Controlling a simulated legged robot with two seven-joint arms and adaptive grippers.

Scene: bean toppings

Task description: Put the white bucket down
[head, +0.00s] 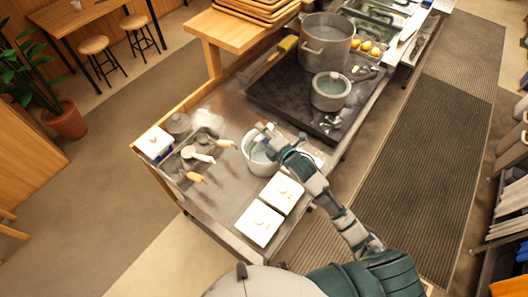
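The white bucket (259,168) is round, pale and open at the top. My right gripper (266,132) is at the bucket's upper rim, overlapping the rim and part of the opening. The fingers are too small and covered to tell whether they are closed on the rim. My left gripper is not in view.
Two white lidded boxes (258,223) stand at the counter's near edge. A tray of wooden-handled utensils (186,163) lies left of the bucket. A large pot (325,49) and a smaller pot (329,98) stand on the stove top (272,84). Bare counter shows near the front left (222,202).

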